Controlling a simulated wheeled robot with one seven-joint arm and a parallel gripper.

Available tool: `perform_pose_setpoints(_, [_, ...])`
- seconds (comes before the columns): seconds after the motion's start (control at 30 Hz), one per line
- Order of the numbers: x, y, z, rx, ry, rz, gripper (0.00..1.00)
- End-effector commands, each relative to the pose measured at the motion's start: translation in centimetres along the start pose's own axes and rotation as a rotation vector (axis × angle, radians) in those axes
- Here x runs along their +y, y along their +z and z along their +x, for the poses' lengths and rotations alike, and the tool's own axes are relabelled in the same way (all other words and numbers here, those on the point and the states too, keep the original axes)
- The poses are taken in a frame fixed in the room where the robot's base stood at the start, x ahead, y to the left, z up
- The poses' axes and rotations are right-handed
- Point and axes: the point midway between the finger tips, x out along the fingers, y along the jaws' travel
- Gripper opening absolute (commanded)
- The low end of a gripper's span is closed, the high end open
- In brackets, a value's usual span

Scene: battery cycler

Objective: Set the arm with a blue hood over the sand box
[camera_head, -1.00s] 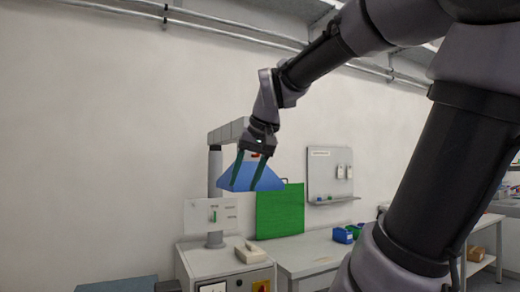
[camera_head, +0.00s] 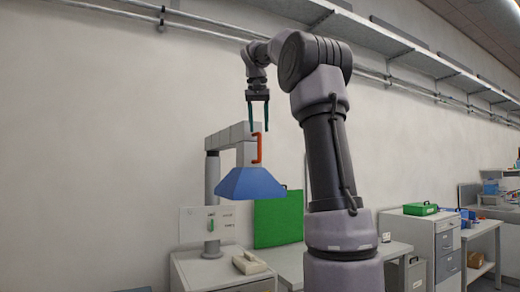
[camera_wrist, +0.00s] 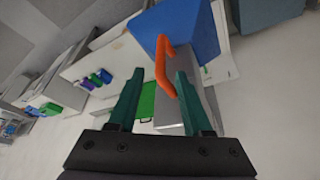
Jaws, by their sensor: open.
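The blue hood (camera_head: 251,184) hangs at the end of a grey arm (camera_head: 228,138) carried by a grey column (camera_head: 212,188). An orange handle (camera_head: 257,148) stands upright on the arm's end block above the hood. My gripper (camera_head: 259,129) is open, pointing down, its fingers around or just in front of the handle's top; depth is unclear. In the wrist view the handle (camera_wrist: 163,62) lies near the gap between my fingertips, with the blue hood (camera_wrist: 185,25) beyond. A sand box cannot be made out for certain; a blue-grey box (camera_wrist: 270,10) shows at the wrist view's top edge.
The column stands on a light cabinet (camera_head: 205,270) with a beige item (camera_head: 249,263) on top. A green panel (camera_head: 278,218) is behind the hood. A workbench (camera_head: 395,249) and drawer unit (camera_head: 447,250) stand to the right. The wall side at left is clear.

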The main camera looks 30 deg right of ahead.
Motion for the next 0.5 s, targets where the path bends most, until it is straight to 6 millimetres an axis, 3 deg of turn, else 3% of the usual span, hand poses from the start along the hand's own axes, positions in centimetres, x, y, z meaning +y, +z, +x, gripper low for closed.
perform_pose_setpoints(0.3, [0.0,0.1,6.1,-0.003,0.000,0.000,0.50])
perform_pose_setpoints(0.5, [0.0,0.1,8.2,0.000,-0.001,0.000,0.50])
